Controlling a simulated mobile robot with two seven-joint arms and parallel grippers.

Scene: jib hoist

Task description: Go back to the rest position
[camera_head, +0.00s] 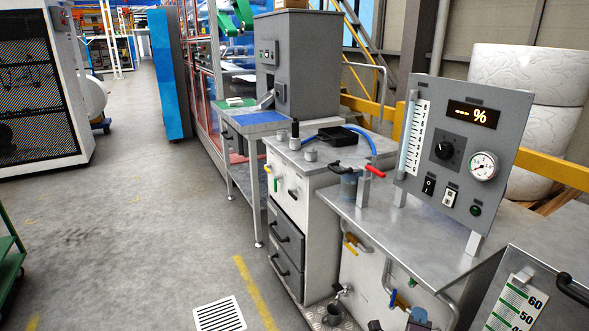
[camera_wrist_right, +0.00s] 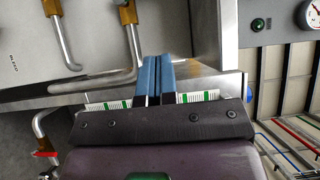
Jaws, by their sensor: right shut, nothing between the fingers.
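My right gripper (camera_head: 418,314) shows at the bottom edge of the head view, in front of the pipes on the steel-topped cabinet. In the right wrist view its two blue fingers (camera_wrist_right: 157,78) lie together with nothing between them. They point toward a metal edge and bent pipes with brass-coloured fittings (camera_wrist_right: 128,14). Whether the fingers touch anything is hard to tell. My left gripper is not in view.
A grey panel (camera_head: 459,147) with a display, knob and gauge stands on the steel top (camera_head: 416,236). A bent pipe (camera_head: 440,300) runs close to my right gripper. A drawer cabinet (camera_head: 288,222) stands left of it. Open floor (camera_head: 135,220) lies further left.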

